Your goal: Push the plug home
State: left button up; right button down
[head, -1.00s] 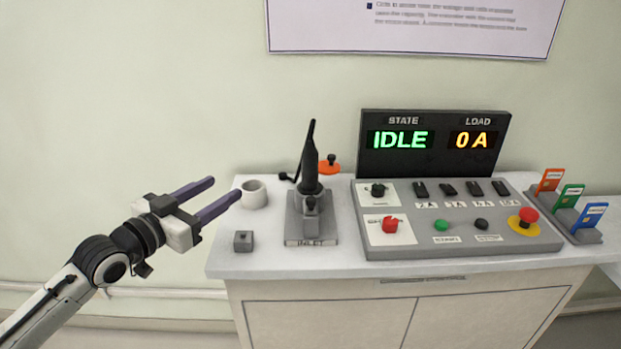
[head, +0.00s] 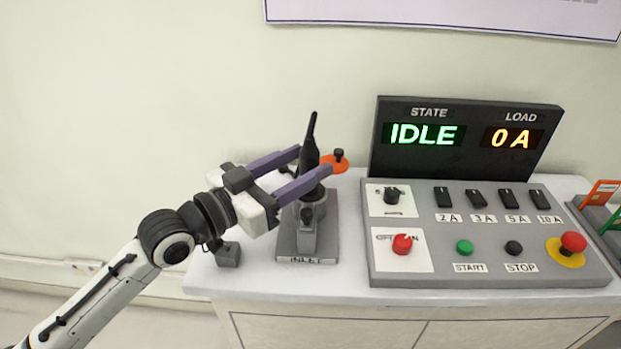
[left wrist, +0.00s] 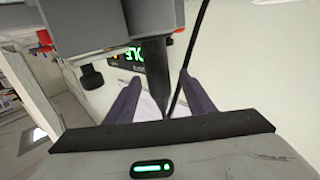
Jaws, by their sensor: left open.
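The black plug (head: 309,152) stands upright on the grey block labelled INLET (head: 291,246). It tapers to a thin cable end at the top. My left gripper (head: 316,160) is open, with its two purple fingers reaching to either side of the plug's upper part in the head view. In the left wrist view the dark plug (left wrist: 152,92) shows between the two spread fingers, with a cable beside it. I cannot tell whether either finger touches it. How deep the plug sits in the inlet is hidden. My right gripper is not in view.
A control panel (head: 455,268) with knobs, switches and buttons stands to the right; its display (head: 465,137) reads IDLE and 0 A. An orange disc with a black knob (head: 334,163) lies behind the plug. A small grey block (head: 228,254) sits at the left front.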

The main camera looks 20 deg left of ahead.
pick_arm(q)
jog(key=shift+f+x, duration=0.15)
jog(key=shift+x, duration=1.25)
jog(key=shift+f+x, duration=0.1)
jog(key=shift+x, duration=1.3)
jog(key=shift+s, duration=0.1)
grip_shut()
